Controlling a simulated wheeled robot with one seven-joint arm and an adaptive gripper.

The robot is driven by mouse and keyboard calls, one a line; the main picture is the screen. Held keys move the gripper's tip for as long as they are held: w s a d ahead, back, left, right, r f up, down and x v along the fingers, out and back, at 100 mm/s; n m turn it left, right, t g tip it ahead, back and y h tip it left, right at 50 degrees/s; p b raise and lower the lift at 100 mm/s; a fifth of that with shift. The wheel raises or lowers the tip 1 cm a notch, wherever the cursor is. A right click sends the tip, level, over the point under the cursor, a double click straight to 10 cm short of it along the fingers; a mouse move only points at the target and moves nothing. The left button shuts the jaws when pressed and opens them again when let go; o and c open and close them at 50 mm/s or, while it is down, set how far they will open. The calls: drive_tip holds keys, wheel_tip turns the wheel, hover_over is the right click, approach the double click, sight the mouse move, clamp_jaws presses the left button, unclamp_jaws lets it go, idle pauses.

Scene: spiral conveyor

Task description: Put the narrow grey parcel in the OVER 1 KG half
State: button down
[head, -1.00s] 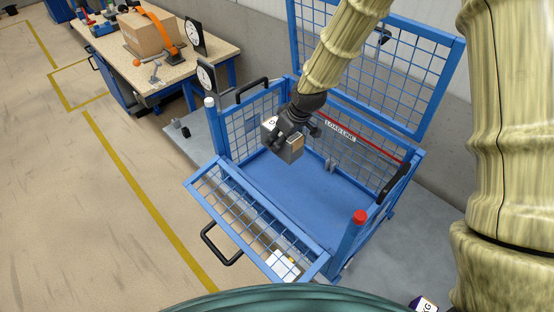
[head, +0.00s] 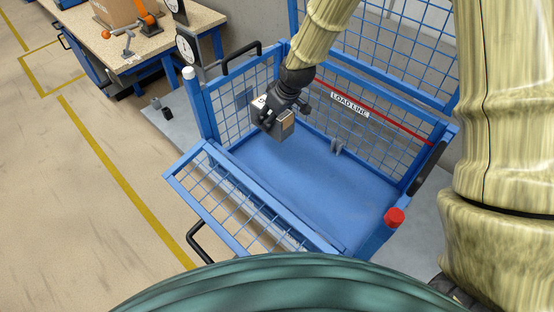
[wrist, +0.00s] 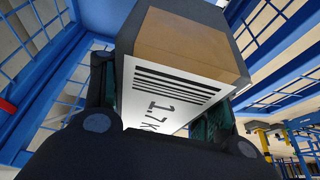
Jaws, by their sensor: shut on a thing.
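The grey parcel (head: 280,128) is a narrow box with a tan end. My gripper (head: 270,112) is shut on it and holds it over the left part of the blue mesh cage (head: 315,188), above the floor. In the wrist view the parcel (wrist: 190,95) sits between both fingers, showing a white label with black bars and print that looks like "1.7 K". The cage's hinged front panel is folded down and outward. No OVER 1 KG sign is readable.
A red LOAD LINE strip (head: 375,112) runs along the back mesh. A white-capped post (head: 189,73) is at the left, a red-capped post (head: 394,217) at the front right. The raised mesh lid (head: 400,50) stands behind. A workbench (head: 150,50) is at upper left.

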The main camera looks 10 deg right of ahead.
drive_tip(key=shift+w+f+b, duration=0.2)
drive_tip(key=shift+f+b, duration=1.6)
drive_tip(key=shift+f, duration=2.8)
drive_tip(key=shift+w+f+b, duration=0.15)
drive_tip(key=shift+f+b, duration=1.6)
drive_tip(key=shift+f, duration=2.8)
drive_tip(key=shift+c, duration=2.1)
unclamp_jaws()
drive_tip(key=shift+s+f, duration=0.1)
drive_tip(key=shift+s, duration=0.05)
drive_tip(key=v, duration=1.2)
drive_tip(key=shift+b, duration=0.45)
